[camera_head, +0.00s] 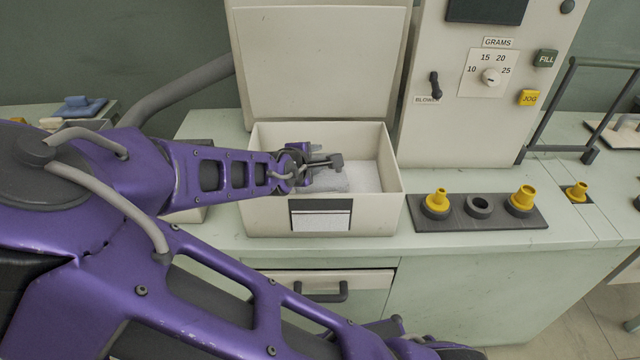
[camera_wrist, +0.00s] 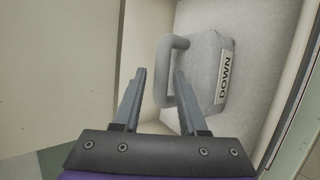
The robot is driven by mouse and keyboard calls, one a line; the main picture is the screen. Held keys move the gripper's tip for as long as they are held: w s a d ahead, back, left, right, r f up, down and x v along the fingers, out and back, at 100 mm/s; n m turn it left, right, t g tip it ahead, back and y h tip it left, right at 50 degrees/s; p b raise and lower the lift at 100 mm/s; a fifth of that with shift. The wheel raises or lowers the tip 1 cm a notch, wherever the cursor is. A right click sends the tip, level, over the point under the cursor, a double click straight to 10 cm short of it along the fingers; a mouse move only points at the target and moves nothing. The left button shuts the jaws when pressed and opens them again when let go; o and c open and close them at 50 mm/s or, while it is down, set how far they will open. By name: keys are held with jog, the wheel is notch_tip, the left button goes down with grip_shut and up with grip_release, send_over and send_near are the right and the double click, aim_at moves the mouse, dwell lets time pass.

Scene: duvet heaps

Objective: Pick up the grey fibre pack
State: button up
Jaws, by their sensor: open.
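The grey fibre pack (camera_wrist: 212,72) lies inside an open cream box (camera_head: 258,216), on a pale speckled surface. It has a rounded grey handle (camera_wrist: 164,58) on its left side and a white label reading DOWN in the wrist view. In the head view the pack (camera_head: 328,183) is partly hidden by my gripper. My gripper (camera_wrist: 157,72) is open and points down into the box. In the wrist view the handle shows between and beyond the two fingers. I cannot tell whether a finger touches it.
A machine with a GRAMS dial (camera_head: 489,77) stands to the right. A dark rack (camera_head: 478,225) with yellow nozzles sits on the counter (camera_head: 420,262). The box walls close in around my gripper.

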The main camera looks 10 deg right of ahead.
aim_at(320, 159)
jog(key=b+x, duration=0.2)
jog(key=x, duration=0.1)
jog(key=shift+w+d+f, duration=0.15)
jog(key=shift+f, duration=0.25)
jog(key=shift+w+d+f, duration=0.1)
jog(key=shift+w+d, duration=0.1)
jog(key=shift+w, duration=0.1)
jog(key=shift+c, duration=0.4)
grip_shut()
dwell(0.5)
